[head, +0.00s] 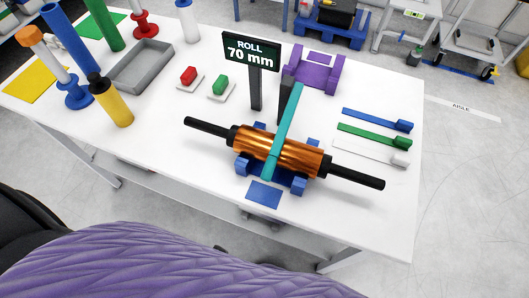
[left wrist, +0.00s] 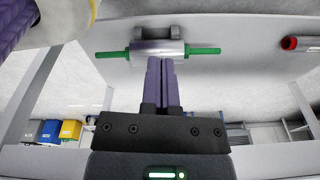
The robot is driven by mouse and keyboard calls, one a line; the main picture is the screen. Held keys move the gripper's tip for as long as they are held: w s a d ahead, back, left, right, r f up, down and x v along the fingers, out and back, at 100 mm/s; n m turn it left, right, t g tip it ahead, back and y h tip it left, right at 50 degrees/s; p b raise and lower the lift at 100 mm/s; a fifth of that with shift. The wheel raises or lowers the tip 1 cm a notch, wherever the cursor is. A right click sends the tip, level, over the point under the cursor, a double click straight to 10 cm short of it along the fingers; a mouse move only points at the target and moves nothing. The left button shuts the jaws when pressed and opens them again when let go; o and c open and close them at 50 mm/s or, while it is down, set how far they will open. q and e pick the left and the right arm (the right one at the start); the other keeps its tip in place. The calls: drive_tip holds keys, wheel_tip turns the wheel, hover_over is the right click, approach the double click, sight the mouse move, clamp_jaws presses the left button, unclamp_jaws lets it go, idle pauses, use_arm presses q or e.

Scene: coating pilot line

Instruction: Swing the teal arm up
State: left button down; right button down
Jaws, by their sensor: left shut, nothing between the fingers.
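The teal arm (head: 288,120) is a long flat bar. It lies lowered across the top of a copper-coloured roll (head: 302,158) with black shaft ends. Its far end is by a dark post (head: 285,108), and its near end reaches the front of the roll. The roll rests in a blue cradle (head: 243,166). Neither gripper shows in the head view. In the left wrist view my left gripper (left wrist: 161,62) has its purple fingers together and empty. They point at a silver roll (left wrist: 158,46) with green shaft ends. The right gripper is out of view.
A sign reading "ROLL 70 mm" (head: 250,52) stands behind the copper roll. A purple cradle (head: 314,72) is farther back. Blue, green and white bars (head: 372,150) lie to the right.

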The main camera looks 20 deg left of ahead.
use_arm(q)
drive_tip(key=w+d+r+n+t+h+p, duration=0.15)
drive_tip(key=w+r+p, duration=0.3)
drive_tip(key=r, duration=0.85)
drive_tip(key=w+r+n+h+p, duration=0.1)
drive_tip(key=w+r+n+p, duration=0.3)
drive_tip(key=r, duration=1)
drive_tip(key=w+a+n+h, duration=0.3)
drive_tip(key=w+n+h, duration=0.2)
drive_tip(key=w+n, duration=0.4)
drive_tip(key=n, duration=0.4)
drive_tip(key=shift+r, duration=0.2)
drive_tip(key=shift+w+d, duration=0.1)
